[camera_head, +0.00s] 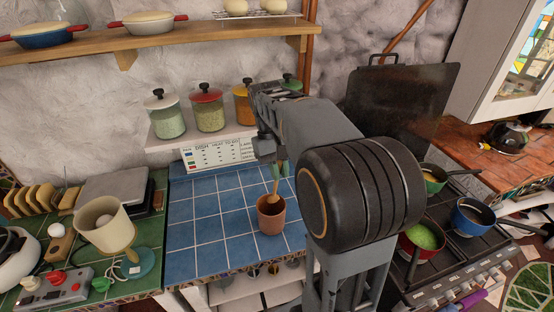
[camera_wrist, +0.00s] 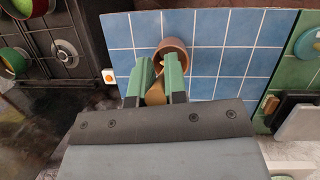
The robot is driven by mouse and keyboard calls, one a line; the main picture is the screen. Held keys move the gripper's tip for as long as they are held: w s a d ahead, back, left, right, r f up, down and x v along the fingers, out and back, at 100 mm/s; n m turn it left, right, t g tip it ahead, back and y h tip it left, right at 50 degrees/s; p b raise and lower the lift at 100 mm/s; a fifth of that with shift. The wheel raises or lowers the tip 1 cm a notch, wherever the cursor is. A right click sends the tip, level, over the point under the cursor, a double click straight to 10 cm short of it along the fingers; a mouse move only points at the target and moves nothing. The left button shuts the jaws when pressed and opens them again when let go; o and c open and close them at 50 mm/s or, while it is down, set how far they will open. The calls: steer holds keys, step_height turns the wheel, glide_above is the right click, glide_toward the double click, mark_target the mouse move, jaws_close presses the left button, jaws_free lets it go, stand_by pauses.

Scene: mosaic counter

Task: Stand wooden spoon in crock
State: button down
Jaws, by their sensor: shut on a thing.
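The crock (camera_head: 271,218) is a small terracotta pot standing upright on the blue tiled counter. It also shows in the wrist view (camera_wrist: 164,44), just beyond my fingertips. My gripper (camera_head: 279,168) is above the crock, with its green fingers (camera_wrist: 158,80) shut on the wooden spoon (camera_head: 277,184). The spoon points down from the fingers, and its lower end is at the crock's mouth, seemingly inside the rim. In the wrist view a brown part of the spoon (camera_wrist: 155,94) shows between the fingers. How deep its lower end sits is hidden.
Lidded glass jars (camera_head: 208,110) stand on a low shelf behind the counter. A stove with pans (camera_head: 422,238) is at right. Blue tiles around the crock are clear.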

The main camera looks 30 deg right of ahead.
mark_target(276, 189)
steer(key=shift+w+d+f+b, duration=0.1)
steer(key=shift+w+f+b, duration=0.3)
steer(key=shift+f+b, duration=0.95)
steer(key=shift+w+d+f+b, duration=0.1)
steer(key=shift+w+f+b, duration=0.3)
steer(key=shift+f, duration=1.85)
steer(key=shift+w+d+f+b, duration=0.1)
steer(key=shift+w+f+b, duration=0.55)
steer(key=shift+f, duration=1.15)
steer(key=shift+s+f, duration=0.1)
steer(key=shift+s, duration=0.05)
steer(key=shift+c, duration=1.4)
jaws_free()
step_height(276, 189, up, 6)
steer(key=p, duration=0.4)
steer(key=shift+f+p, duration=0.2)
steer(key=shift+p, duration=0.15)
steer(key=shift+r, duration=2.2)
